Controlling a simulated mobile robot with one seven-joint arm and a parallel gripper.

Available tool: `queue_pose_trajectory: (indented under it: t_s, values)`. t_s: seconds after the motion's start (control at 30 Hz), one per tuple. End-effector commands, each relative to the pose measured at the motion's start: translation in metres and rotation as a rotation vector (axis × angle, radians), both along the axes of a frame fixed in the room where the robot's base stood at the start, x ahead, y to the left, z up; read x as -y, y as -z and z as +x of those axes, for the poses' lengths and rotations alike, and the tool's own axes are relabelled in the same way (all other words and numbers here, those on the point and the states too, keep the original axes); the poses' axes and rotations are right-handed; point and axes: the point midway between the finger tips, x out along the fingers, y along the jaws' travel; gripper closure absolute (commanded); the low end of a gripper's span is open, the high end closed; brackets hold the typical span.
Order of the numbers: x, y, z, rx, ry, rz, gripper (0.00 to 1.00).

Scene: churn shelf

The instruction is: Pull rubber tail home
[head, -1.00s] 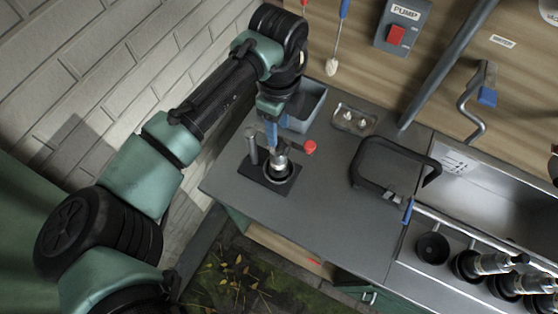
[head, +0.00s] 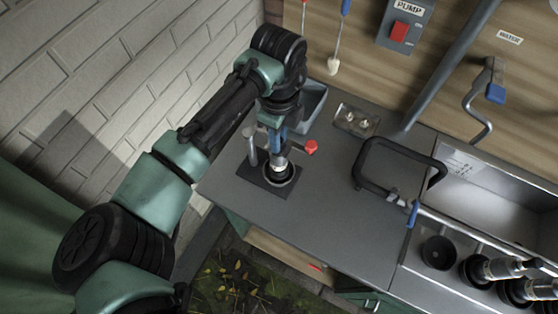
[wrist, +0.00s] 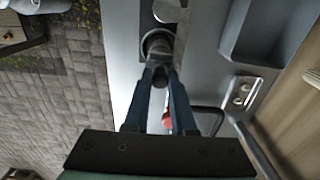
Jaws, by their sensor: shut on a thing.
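My gripper (head: 281,151) points down over a small stand at the left end of the grey counter. Its blue fingers are shut on a dark rubber tail (wrist: 160,78), seen between the fingertips in the wrist view. Below the fingers a metal cup (head: 281,164) sits in the stand's round holder (head: 279,176); the holder also shows in the wrist view (wrist: 157,38). The stand has a black base plate (head: 252,176), an upright metal post (head: 250,150) and a red knob (head: 311,147) to the right. The fingers hide part of the tail and where it meets the cup.
A blue-grey bin (head: 313,101) stands behind the gripper, and a metal tray (head: 356,119) is right of it. A black handle frame (head: 366,160) stands by the sink (head: 510,185). The counter's front middle is clear. A brick wall is at left.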

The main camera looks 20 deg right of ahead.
Motion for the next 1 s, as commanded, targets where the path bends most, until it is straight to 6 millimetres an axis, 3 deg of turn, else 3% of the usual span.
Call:
queue_pose_trajectory:
  t_s: [1.0]
  values:
    - [0.000, -0.013, 0.001, 0.002, 0.000, -0.001, 1.00]
